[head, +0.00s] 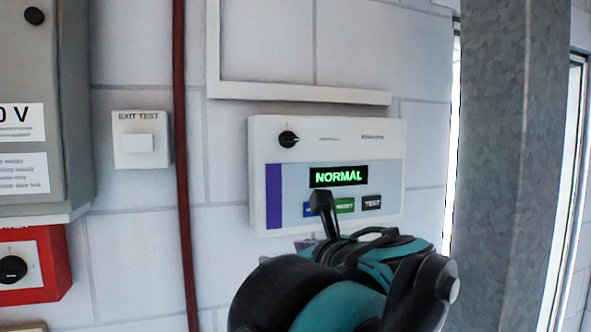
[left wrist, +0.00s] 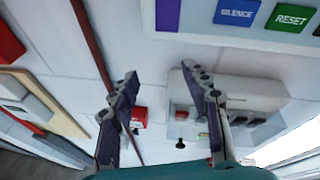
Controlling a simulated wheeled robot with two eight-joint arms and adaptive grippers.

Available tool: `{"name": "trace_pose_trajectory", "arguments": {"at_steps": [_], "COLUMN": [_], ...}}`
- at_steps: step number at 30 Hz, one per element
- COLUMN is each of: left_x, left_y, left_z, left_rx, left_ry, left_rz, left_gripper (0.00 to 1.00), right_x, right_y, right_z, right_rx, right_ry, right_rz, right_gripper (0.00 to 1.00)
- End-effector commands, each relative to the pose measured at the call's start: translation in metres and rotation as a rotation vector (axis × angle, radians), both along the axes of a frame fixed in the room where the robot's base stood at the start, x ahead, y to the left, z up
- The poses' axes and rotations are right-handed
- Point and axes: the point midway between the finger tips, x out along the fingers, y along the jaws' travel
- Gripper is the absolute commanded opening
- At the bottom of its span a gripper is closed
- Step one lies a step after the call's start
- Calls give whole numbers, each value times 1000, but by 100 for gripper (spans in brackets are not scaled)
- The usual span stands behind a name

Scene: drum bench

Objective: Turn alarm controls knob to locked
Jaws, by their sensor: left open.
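The alarm panel (head: 257,150) is a white wall box with a purple strip and a green "NORMAL" display (head: 338,177). Its black knob (head: 288,138) is at the panel's upper left; the position labels are too small to read. My left gripper (head: 322,203) is in front of the panel's lower edge, below and right of the knob, not touching it. In the left wrist view the left gripper (left wrist: 167,90) is open, with nothing between its fingers. The panel's lower part (left wrist: 185,15) shows there at the top; the knob is out of that view. My right gripper is not in view.
Blue SILENCE (left wrist: 237,14) and green RESET (left wrist: 290,17) buttons lie near the gripper, with TEST (head: 371,202) beside them. Left are an exit test switch (head: 140,140), a red pipe (head: 181,150), a grey cabinet (head: 40,100) and a red box (head: 50,265). A metal post (head: 505,160) stands right.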

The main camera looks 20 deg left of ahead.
Motion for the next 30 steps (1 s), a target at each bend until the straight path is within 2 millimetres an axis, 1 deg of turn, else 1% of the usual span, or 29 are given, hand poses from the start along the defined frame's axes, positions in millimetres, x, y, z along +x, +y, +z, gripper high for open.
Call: {"name": "trace_pose_trajectory", "arguments": {"at_steps": [1,3,6,9,11,14,21,24,30], "left_x": [1,0,-3,-5,-3,6,37,47,54], "left_y": [-13,-24,-37,-43,-42,-34,-8,-1,4], "left_z": [57,109,158,182,188,188,187,187,186], "left_rx": [110,258,407,486,508,516,513,512,512], "left_ry": [11,24,33,38,40,41,41,40,40], "left_rz": [-39,-73,-96,-103,-103,-101,-100,-102,-105], "left_gripper": [47,47,47,47,47,47,47,47,47], "right_x": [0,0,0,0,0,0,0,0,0], "right_y": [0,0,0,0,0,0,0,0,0], "right_z": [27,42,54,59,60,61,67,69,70], "right_rx": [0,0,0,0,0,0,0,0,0], "right_ry": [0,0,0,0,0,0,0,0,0], "right_rz": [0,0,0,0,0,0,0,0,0], "right_gripper": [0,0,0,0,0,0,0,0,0]}}
